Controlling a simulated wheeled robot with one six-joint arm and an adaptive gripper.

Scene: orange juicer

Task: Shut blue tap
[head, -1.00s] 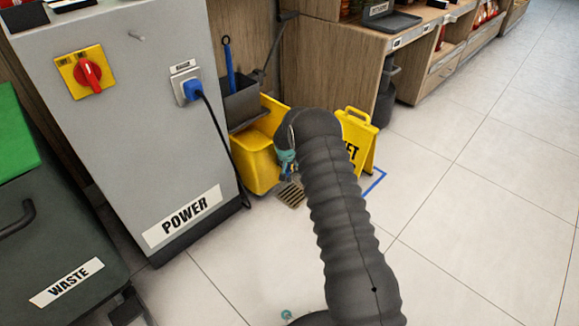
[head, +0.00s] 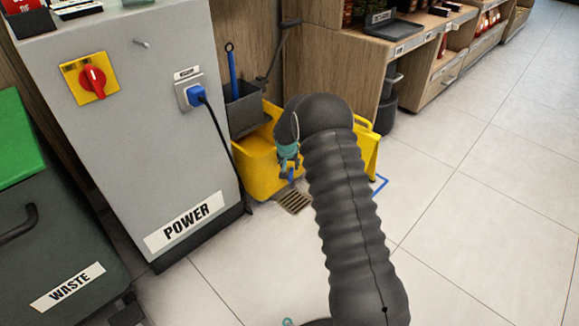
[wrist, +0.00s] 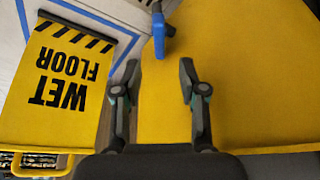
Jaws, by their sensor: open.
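The blue tap (wrist: 159,34) shows as a small upright blue handle at the top middle of the wrist view, beside the yellow bucket. A small blue part, likely the same tap (head: 290,174), shows at the gripper's tip in the head view. My gripper (wrist: 159,76) is open and empty. Its two fingers point toward the tap, which lies ahead of and roughly between the fingertips, apart from them. In the head view my gripper (head: 289,163) is small and hangs in front of the yellow bucket (head: 257,170); my arm hides part of the surroundings.
A yellow wet-floor sign (wrist: 68,75) stands left of the tap in the wrist view. A floor drain (head: 295,201) lies below my gripper. The grey POWER cabinet (head: 135,130) with a plugged blue cable stands left. Open tiled floor (head: 470,230) spreads right.

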